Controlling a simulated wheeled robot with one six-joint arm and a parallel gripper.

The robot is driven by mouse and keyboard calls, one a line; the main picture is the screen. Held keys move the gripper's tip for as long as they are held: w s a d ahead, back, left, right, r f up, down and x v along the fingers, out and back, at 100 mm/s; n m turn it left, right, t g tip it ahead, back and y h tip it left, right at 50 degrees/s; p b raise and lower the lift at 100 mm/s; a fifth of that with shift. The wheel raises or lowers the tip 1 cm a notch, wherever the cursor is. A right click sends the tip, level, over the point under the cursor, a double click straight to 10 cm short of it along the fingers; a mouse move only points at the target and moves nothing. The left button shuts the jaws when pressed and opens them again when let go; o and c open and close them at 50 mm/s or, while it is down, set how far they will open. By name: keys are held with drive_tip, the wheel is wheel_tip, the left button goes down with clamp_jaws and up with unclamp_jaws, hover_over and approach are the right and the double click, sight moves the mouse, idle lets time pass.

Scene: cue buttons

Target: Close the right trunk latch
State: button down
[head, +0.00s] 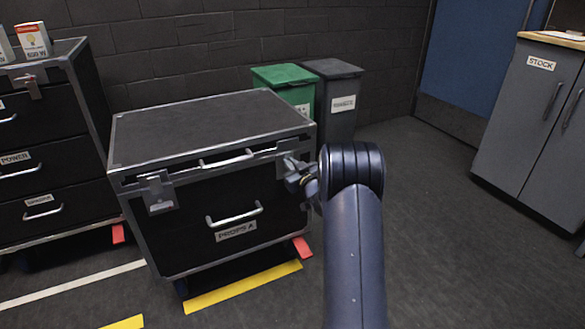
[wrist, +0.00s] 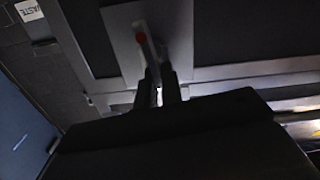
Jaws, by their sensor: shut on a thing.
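The black trunk (head: 200,130) with metal edges stands in the middle of the head view, lid down. Its right latch (head: 289,147) is at the front right corner, partly hidden behind my gripper (head: 304,180). In the wrist view the latch plate (wrist: 125,30) is a grey metal piece with a red spot. My gripper (wrist: 158,88) is shut on the latch's narrow lever, just below the plate in that view. Whether the latch is fastened cannot be told. The left latch (head: 158,192) shows at the trunk's front left.
A drawer cabinet (head: 45,150) stands to the left, a small box (head: 32,40) on it. A green bin (head: 285,77) and a grey bin (head: 335,100) stand behind the trunk. A stock cupboard (head: 530,115) is at the right. The floor (head: 440,230) between is clear.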

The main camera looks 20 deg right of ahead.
sight(280, 168)
drive_tip(key=n, duration=0.2)
drive_tip(key=a+n+b, duration=0.1)
drive_tip(key=n, duration=0.1)
drive_tip(key=f+n+b, duration=0.1)
drive_tip(key=n, duration=0.2)
drive_tip(key=shift+a, duration=0.3)
drive_tip(key=n, duration=0.3)
drive_tip(key=f+n, duration=0.1)
drive_tip(key=shift+a+n, duration=0.3)
drive_tip(key=shift+a+f+n, duration=0.1)
drive_tip(key=shift+f+n, duration=0.15)
drive_tip(key=shift+n, duration=0.9)
drive_tip(key=shift+a+f+n, duration=0.1)
drive_tip(key=shift+f+n, duration=0.1)
drive_tip(key=shift+n, duration=0.95)
drive_tip(key=c, duration=1.6)
unclamp_jaws()
drive_tip(key=shift+d, duration=0.1)
drive_tip(key=shift+o, duration=0.2)
drive_tip(key=shift+s, duration=0.1)
